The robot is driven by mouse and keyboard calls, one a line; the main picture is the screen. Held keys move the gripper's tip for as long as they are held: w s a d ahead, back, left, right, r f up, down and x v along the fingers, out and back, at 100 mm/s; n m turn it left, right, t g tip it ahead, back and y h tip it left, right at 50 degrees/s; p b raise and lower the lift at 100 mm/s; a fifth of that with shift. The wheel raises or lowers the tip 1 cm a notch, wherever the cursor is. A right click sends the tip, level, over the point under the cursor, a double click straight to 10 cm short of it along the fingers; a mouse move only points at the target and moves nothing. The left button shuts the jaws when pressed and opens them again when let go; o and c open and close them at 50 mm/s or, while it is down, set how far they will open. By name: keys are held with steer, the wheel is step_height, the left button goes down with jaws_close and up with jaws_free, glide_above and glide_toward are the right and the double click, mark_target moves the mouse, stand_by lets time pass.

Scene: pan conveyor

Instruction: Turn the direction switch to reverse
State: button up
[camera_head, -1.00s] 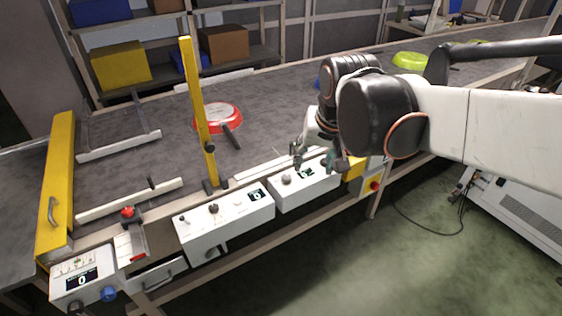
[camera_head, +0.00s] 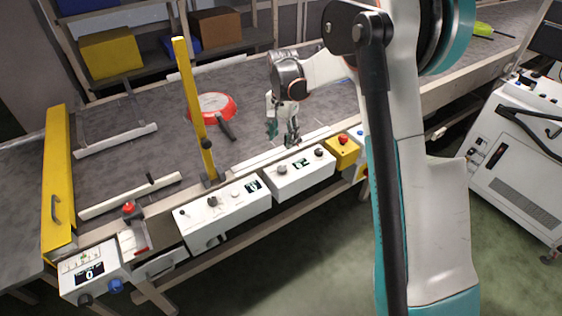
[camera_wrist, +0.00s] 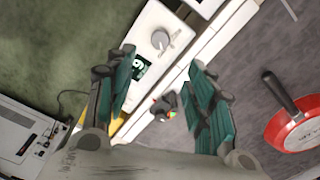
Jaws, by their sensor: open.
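Two white control boxes are fixed along the conveyor's front edge. The right box (camera_head: 300,172) has two dark knobs and a small display. The left box (camera_head: 226,210) has small switches, knobs and a display. I cannot tell which control is the direction switch. My gripper (camera_head: 284,134) is open and empty, above the belt just behind the right box. In the wrist view my gripper (camera_wrist: 160,92) has its teal fingers spread apart, with a white box (camera_wrist: 155,45) bearing a grey knob (camera_wrist: 162,39) and display beyond them. A small dark object (camera_wrist: 164,103) shows between the fingers.
A red pan (camera_head: 213,106) lies on the grey conveyor (camera_head: 140,170). A yellow post (camera_head: 192,100) stands behind the left box. A yellow emergency-stop box (camera_head: 342,150) adjoins the right box. A display unit (camera_head: 88,274) is at the far left. My arm hides the right middle.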

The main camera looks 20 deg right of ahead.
mark_target(282, 168)
step_height(282, 168, down, 14)
steer(key=b, duration=0.4)
steer(key=shift+f, duration=0.1)
steer(key=c, duration=1.1)
